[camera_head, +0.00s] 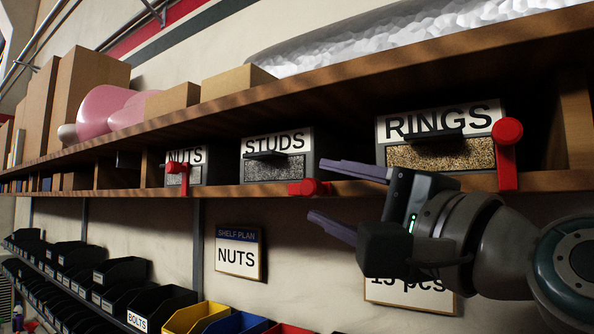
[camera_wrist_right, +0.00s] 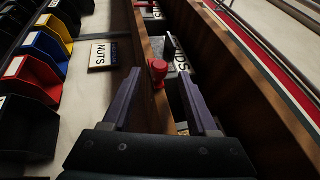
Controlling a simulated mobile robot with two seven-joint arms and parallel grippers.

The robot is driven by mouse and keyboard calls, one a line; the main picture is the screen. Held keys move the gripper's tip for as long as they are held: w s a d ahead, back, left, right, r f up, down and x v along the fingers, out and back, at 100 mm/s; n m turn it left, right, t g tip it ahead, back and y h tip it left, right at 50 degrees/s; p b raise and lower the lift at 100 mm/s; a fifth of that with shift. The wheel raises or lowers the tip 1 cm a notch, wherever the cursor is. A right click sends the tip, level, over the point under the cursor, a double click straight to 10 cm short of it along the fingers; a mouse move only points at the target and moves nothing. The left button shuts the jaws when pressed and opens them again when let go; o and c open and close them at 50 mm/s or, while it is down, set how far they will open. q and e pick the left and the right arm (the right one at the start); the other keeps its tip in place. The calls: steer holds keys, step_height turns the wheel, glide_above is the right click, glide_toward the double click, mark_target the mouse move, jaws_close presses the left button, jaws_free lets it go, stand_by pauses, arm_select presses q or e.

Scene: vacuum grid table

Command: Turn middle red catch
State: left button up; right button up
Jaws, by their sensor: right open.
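The middle red catch (camera_head: 312,187) is on the shelf's front board below the STUDS drawer (camera_head: 272,168). My right gripper (camera_head: 317,190) is open and empty, pointing left, one finger higher than the other. Its fingertips are level with the middle catch. In the right wrist view, the catch (camera_wrist_right: 158,70) shows between the fingertips; I cannot tell if they touch it. My left gripper is not in view.
The wooden shelf (camera_head: 360,187) runs close beside my right gripper, with boxes (camera_head: 90,85) above. A NUTS shelf plan sign (camera_head: 238,253) hangs below. Black, yellow, blue and red bins (camera_head: 200,318) stand lower.

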mark_target(318, 190)
steer(key=shift+p+x, duration=0.6)
steer(key=shift+x, duration=1.45)
jaws_close()
